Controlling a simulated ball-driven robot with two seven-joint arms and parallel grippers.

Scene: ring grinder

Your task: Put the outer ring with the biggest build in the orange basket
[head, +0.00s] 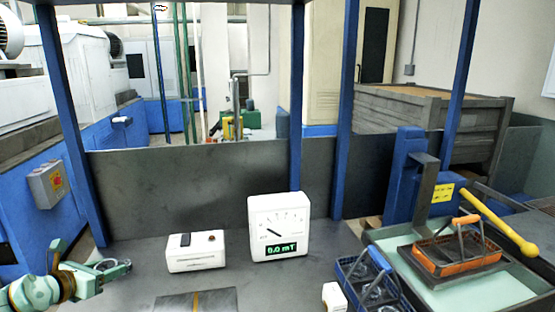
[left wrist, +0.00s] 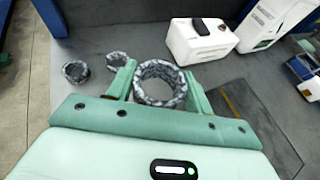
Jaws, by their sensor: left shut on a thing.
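In the left wrist view a large grey, mottled metal ring (left wrist: 160,83) sits between the two green fingers of my left gripper, which is shut on it. Two smaller grey rings, one at the far left (left wrist: 75,71) and one beside the left finger (left wrist: 117,60), stand on the table. In the head view my left gripper (head: 92,273) is low at the left, with grey ring metal (head: 118,268) at its fingertips; I cannot tell the rings apart there. My right gripper is out of view.
A white box (head: 197,250) and a meter (head: 278,228) reading 0.0 mT stand mid-table. A blue basket (head: 352,290) holding rings is left of the green tray (head: 430,295). A yellow-handled lever (head: 490,218) reaches over the tray. Blue posts (head: 347,110) rise behind the table.

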